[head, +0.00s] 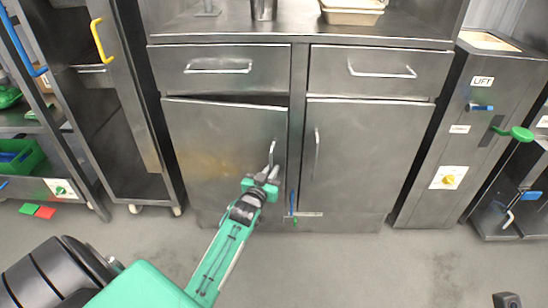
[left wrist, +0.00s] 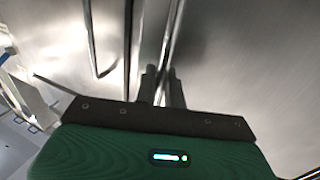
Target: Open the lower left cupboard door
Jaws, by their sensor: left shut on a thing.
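The lower left cupboard door (head: 215,150) is a steel panel with a vertical bar handle (head: 271,152) near its right edge. A dark gap shows along its top edge, so it stands slightly ajar. My left gripper (head: 270,173) is at the lower part of this handle and is shut on it. In the left wrist view the gripper fingers (left wrist: 161,84) close around the handle bar (left wrist: 170,40).
The lower right door (head: 365,160) is closed, with its own handle (head: 317,153) close by. Two drawers (head: 222,70) sit above. A wheeled rack (head: 120,120) stands at left, and a lift unit (head: 450,140) at right.

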